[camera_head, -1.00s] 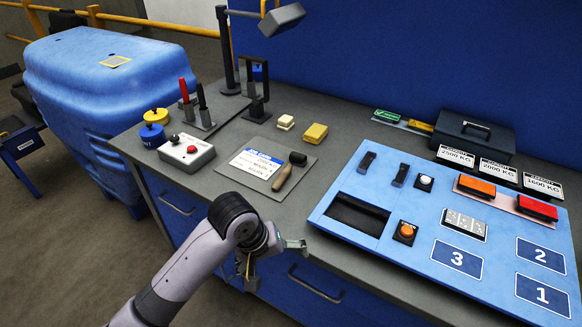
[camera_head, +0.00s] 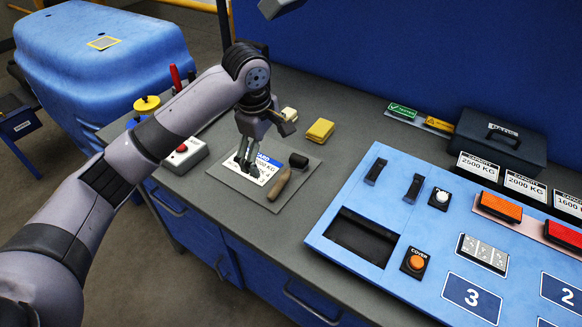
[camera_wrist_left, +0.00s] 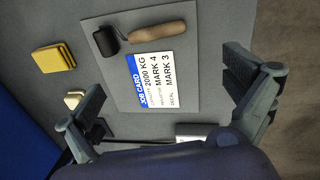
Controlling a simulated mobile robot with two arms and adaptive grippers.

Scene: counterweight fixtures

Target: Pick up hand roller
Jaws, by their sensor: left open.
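The hand roller (camera_head: 288,176) has a black roller head and a wooden handle. It lies on a grey mat (camera_head: 245,198) at the right of the white and blue job card (camera_head: 262,168). In the left wrist view the roller (camera_wrist_left: 158,32) lies at the top of the mat, above the card (camera_wrist_left: 158,80). My left gripper (camera_head: 246,168) points down over the card, left of the roller and apart from it. In the left wrist view its two fingers (camera_wrist_left: 165,98) are spread wide with nothing between them. My right gripper is not in view.
Yellow blocks (camera_head: 320,131) lie behind the mat. A control box with a red button (camera_head: 183,153) stands left of it. The blue panel (camera_head: 330,215) with switches and a dark recess is on the right. A dark case (camera_head: 500,140) stands at the back right.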

